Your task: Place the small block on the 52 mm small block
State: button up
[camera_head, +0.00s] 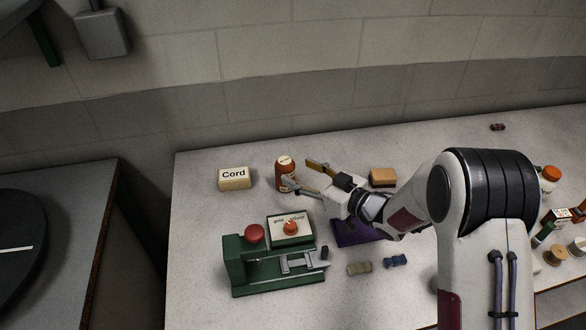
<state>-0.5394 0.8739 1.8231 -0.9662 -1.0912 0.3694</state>
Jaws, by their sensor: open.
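My gripper (303,176) is open, reaching left above the middle of the table. Its fingers point left, near a brown jar (286,172) with a pale lid; I cannot tell whether they touch it. A tan block (382,178) lies behind the arm, right of the gripper. A small grey-tan block-like piece (359,268) and a small blue one (396,260) lie in front of the arm. No size marking is legible, so I cannot tell which is the 52 mm small block.
A green press (275,275) with a red knob (254,233) and an orange knob (290,227) stands front left. A box marked "Cord" (234,178) is behind it. A purple item (350,236) is partly hidden under my arm. Bottles and spools crowd the right.

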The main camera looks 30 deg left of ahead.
jog(key=shift+v, duration=2.7)
jog(key=shift+w+r, duration=0.1)
jog(key=w+d+r+m+t+h, duration=0.5)
jog(key=w+d+r, duration=0.4)
jog(key=d, duration=0.4)
jog(key=s+d+r+m+t+h, duration=0.15)
jog(key=d+r+h, duration=0.25)
jog(key=d, duration=0.5)
jog(key=s+d+r+m+t+h, duration=0.1)
jog(key=d+r+m+t+h, duration=0.2)
jog(key=d, duration=0.6)
jog(key=s+d+r+m+g+h, duration=0.3)
jog(key=s+d+m+g+h, duration=0.1)
jog(key=s+d, duration=0.95)
jog(key=s+d+f+m+g, duration=0.1)
jog(key=s, duration=0.8)
jog(key=s+d+f+m+g, duration=0.1)
jog(key=s+g, duration=0.1)
jog(key=s, duration=0.7)
jog(key=shift+f, duration=0.4)
